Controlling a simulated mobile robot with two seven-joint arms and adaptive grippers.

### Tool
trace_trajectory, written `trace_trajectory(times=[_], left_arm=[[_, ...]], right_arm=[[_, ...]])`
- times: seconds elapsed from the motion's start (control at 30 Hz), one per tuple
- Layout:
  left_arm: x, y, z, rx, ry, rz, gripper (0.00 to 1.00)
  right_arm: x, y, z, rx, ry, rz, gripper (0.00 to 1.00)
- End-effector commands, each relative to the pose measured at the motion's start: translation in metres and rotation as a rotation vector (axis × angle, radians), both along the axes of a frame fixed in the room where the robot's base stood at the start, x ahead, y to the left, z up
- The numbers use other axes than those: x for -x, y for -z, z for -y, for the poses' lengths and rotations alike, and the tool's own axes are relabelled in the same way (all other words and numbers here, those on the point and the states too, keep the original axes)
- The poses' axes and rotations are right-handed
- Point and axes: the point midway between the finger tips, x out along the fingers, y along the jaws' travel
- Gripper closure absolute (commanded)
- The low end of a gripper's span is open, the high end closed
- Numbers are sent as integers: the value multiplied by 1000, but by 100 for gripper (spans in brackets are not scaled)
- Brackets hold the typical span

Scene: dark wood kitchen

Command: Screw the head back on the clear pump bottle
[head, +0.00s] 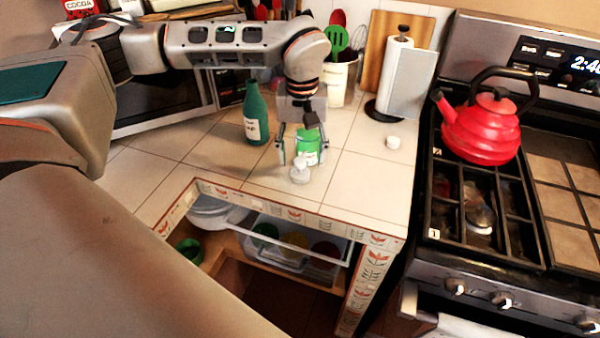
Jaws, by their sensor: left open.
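My left gripper (301,153) points down over the tiled counter, fingers spread and apart. A small jar-like thing with a green and white label (308,145) shows between and behind the fingers, partly hidden by them. A small pale, whitish thing with a narrow top (299,172) stands just in front of it, near the counter's front edge. I cannot tell whether this is the pump head or part of the clear bottle. My right gripper is not in view.
A green bottle (256,115) stands left of the gripper. A paper towel holder (404,80) and a utensil crock (337,80) stand behind. A red kettle (482,130) sits on the stove at right. Below the counter edge is an open cupboard with bins (290,262).

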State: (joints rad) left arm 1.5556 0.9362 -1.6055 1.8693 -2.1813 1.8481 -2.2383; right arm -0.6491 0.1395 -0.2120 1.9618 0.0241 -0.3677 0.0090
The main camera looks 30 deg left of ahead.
Motion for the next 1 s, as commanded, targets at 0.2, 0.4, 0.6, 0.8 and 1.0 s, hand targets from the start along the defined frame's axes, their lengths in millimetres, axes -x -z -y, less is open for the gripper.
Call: trace_trajectory(times=[0.2,0.4,0.6,0.8,1.0], left_arm=[[3,31,-5,0,-3,-5,47],[1,49,-4,0,0,-1,47],[1,50,-4,-1,0,-1,47],[1,50,-4,-1,0,-1,57],[1,50,-4,0,0,-1,86]], right_arm=[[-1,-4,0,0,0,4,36],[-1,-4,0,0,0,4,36],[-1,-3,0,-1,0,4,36],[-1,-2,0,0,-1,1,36],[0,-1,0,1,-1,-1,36]])
